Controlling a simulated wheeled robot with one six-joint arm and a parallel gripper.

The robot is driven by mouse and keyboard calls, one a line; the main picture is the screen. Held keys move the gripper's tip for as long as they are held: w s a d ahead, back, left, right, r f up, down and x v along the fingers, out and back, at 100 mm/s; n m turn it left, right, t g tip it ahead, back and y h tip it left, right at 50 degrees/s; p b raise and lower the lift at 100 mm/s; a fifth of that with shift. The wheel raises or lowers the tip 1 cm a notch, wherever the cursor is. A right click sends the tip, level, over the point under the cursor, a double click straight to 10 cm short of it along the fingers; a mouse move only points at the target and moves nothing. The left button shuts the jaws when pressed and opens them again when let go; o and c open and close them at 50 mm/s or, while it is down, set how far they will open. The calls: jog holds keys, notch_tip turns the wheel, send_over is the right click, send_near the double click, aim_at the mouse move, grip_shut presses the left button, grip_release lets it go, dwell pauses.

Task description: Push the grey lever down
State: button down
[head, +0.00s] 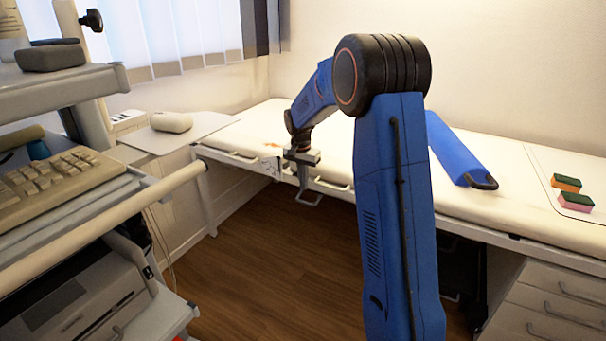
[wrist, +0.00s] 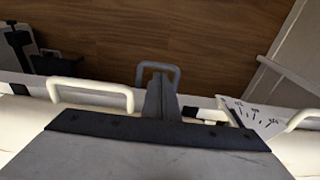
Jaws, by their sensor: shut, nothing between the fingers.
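The grey lever (head: 309,199) is a loop-shaped handle at the front edge of the white padded bench, hanging out over the floor. In the wrist view the lever (wrist: 159,67) shows as a dark grey loop just beyond the fingertips. My gripper (head: 303,176) is over the bench edge, pointing down just above the lever. In the wrist view my gripper (wrist: 158,88) is shut and empty, its fingers lined up with the loop. The fingers hide part of the lever, and I cannot tell whether they touch it.
Pale fixed handles (wrist: 92,92) sit along the bench edge (head: 460,212) on both sides of the lever. A cart with a keyboard (head: 55,183) stands at left. The wooden floor (head: 270,255) is clear.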

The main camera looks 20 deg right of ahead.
aim_at(305, 202)
jog(key=f, duration=0.6)
jog(key=shift+w+d+f, duration=0.25)
jog(key=shift+d, duration=0.05)
jog(key=shift+f, duration=0.1)
jog(key=shift+s+a+f+t+h, duration=0.1)
jog(key=shift+f+t+h, duration=0.3)
jog(key=shift+h, duration=0.15)
jog(key=shift+s+a+f+t+h, duration=0.1)
jog(key=shift+f+t+h, duration=0.3)
jog(key=shift+h, duration=0.15)
jog(key=shift+a+x, duration=0.2)
jog(key=shift+x, duration=1.9)
jog(key=shift+s+f, duration=0.1)
jog(key=shift+f, duration=0.05)
